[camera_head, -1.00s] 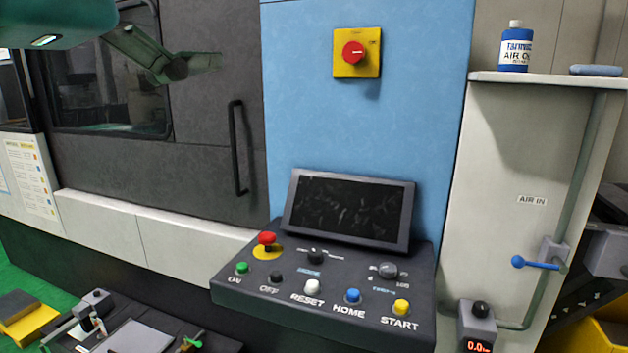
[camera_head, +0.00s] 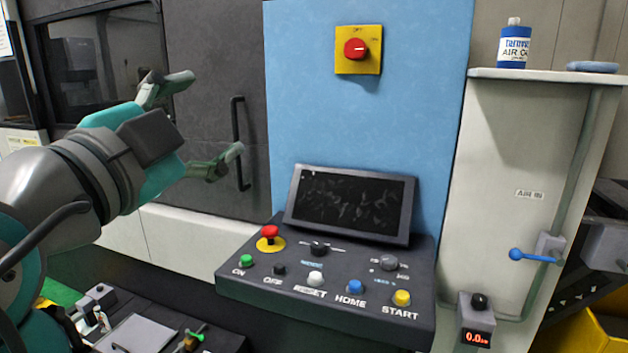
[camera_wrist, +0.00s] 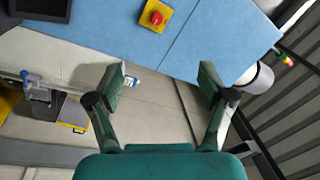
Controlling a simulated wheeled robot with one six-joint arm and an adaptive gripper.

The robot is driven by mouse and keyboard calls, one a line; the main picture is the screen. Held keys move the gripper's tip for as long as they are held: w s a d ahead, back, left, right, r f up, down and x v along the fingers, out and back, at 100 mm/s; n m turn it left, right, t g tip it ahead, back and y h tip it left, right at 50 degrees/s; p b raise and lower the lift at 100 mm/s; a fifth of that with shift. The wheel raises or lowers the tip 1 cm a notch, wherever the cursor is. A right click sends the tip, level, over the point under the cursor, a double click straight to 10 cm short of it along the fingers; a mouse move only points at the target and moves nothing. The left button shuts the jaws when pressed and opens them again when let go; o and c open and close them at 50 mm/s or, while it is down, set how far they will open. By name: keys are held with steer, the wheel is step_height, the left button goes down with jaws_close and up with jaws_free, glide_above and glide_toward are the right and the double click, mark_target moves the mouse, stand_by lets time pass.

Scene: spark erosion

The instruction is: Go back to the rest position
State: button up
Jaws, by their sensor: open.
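My gripper (camera_head: 198,128) is in the left part of the head view, in front of the machine's dark door. Its two green fingers are spread wide, with nothing between them. In the wrist view my gripper (camera_wrist: 160,90) also shows open and empty, with a beige panel behind the fingers. My grey and teal arm reaches in from the left edge of the head view. It hides part of the machine's lower front.
A control panel (camera_head: 330,290) with coloured buttons and a dark screen (camera_head: 350,205) stands right of my gripper. A black door handle (camera_head: 237,140) is just behind the fingers. A red and yellow switch (camera_head: 358,50) is on the blue wall. A blue lever (camera_head: 530,257) sits at right.

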steer(key=w+d+f+n+y, duration=0.15)
steer(key=f+n, duration=0.25)
steer(key=f, duration=0.5)
steer(key=w+d+f+n+t+y, duration=0.1)
steer(key=w+f+n+y, duration=0.15)
steer(key=f, duration=0.55)
steer(key=w+d+f+n+y, duration=0.1)
steer(key=w+d+f+n, duration=0.2)
steer(key=f, duration=0.6)
steer(key=s+d+f+n+g+y, duration=0.1)
steer(key=s+d+f+n, duration=0.25)
steer(key=f, duration=0.65)
steer(key=s+d+f+n+g+y, duration=0.1)
steer(key=s+d+f+n+y, duration=0.3)
steer(key=f, duration=0.7)
steer(key=s+d+f+g+h, duration=0.2)
steer(key=s+d+f, duration=0.85)
steer(key=s, duration=0.35)
steer(key=s+d+m+h, duration=0.1)
steer(key=s+d, duration=0.2)
steer(key=s, duration=0.7)
steer(key=s+d+g+h, duration=0.1)
steer(key=s+d, duration=0.2)
steer(key=s, duration=0.8)
steer(key=shift+s+d+r+m, duration=0.2)
steer(key=shift+d+r+m, duration=0.05)
steer(key=shift+d+m, duration=0.15)
